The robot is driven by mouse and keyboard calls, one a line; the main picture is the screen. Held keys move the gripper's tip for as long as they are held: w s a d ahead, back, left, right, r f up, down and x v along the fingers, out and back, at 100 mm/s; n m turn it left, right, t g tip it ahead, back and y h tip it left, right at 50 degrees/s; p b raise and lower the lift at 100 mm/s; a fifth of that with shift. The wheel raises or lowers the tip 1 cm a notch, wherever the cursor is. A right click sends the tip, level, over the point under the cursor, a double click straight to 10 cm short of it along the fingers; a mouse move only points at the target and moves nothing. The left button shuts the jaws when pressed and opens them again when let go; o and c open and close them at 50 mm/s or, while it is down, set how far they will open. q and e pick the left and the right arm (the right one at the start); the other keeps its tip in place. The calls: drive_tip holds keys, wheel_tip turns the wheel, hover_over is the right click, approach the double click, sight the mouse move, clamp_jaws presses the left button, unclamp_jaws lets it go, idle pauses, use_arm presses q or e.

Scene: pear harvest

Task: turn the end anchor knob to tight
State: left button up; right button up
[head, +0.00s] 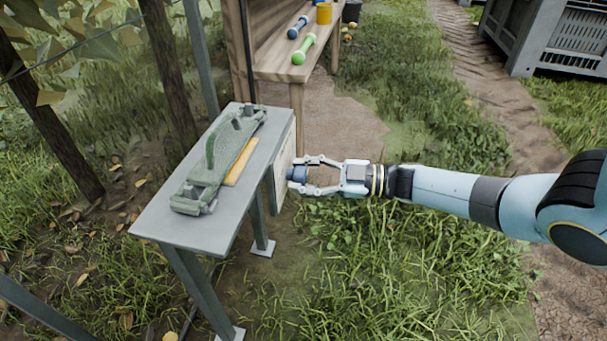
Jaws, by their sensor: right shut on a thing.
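The end anchor knob (298,174) is a small dark blue-grey knob on the right-hand side of a grey metal stand (165,222). It sits at a pale panel (284,165) fixed to that side. My right gripper (300,175) reaches in from the right and is shut on the knob, one finger above it and one below. The fingers hide part of the knob, and I cannot read its setting. My left gripper is not in view.
A green metal tool (215,165) and a yellow strip (241,162) lie on the stand. Behind is a wooden bench (282,62) with a green dumbbell-shaped thing (304,49), a blue one (298,27) and a yellow cup (324,13). Grey crates (540,35) stand far right. Grass lies between.

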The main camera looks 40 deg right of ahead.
drive_tip(key=o, duration=1.2)
drive_tip(key=v, duration=1.2)
